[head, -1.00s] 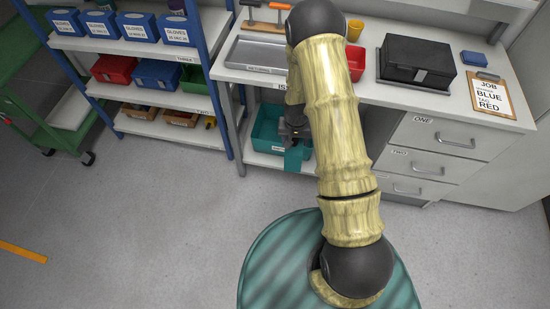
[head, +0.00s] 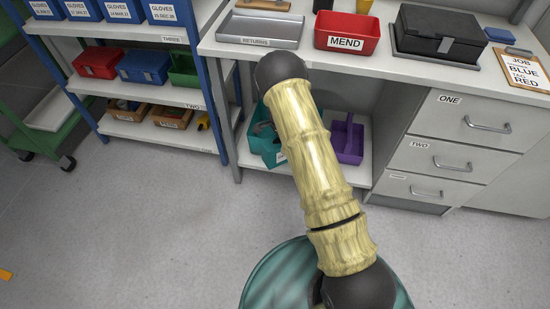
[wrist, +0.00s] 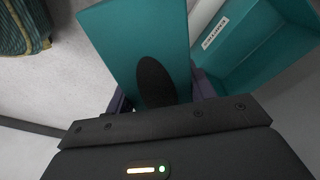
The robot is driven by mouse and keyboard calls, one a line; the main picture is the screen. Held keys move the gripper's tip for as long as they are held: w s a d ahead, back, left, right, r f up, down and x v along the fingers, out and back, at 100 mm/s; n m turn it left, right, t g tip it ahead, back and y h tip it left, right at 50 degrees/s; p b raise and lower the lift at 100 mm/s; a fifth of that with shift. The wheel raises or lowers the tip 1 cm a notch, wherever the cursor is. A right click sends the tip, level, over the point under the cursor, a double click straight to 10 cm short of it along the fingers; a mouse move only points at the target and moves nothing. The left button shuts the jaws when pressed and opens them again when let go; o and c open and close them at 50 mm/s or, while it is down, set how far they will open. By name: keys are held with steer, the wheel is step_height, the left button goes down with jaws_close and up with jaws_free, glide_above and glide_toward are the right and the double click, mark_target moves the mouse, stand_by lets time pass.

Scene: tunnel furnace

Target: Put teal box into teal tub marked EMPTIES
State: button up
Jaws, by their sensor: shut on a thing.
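My gripper (wrist: 156,85) is shut on the teal box (wrist: 135,35), which stands out beyond the fingers in the wrist view. In the head view the tub (head: 257,148) stands on the low shelf under the bench, partly behind my arm. My arm hides the box and most of the gripper there.
A purple caddy (head: 348,138) stands right of the tub on the low shelf. The bench above holds a RETURNS tray (head: 262,30), a red MEND bin (head: 346,33) and a black case (head: 438,32). Drawers (head: 455,125) are to the right, a blue rack (head: 150,90) to the left.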

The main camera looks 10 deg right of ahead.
steer(key=w+a+f+m+b, duration=0.2)
steer(key=w+f+m+b, duration=0.1)
steer(key=f+b, duration=0.4)
steer(key=shift+w+a+f+m, duration=0.15)
steer(key=shift+a+f+m, duration=0.15)
steer(key=shift+m, duration=0.3)
steer(key=shift+w, duration=0.1)
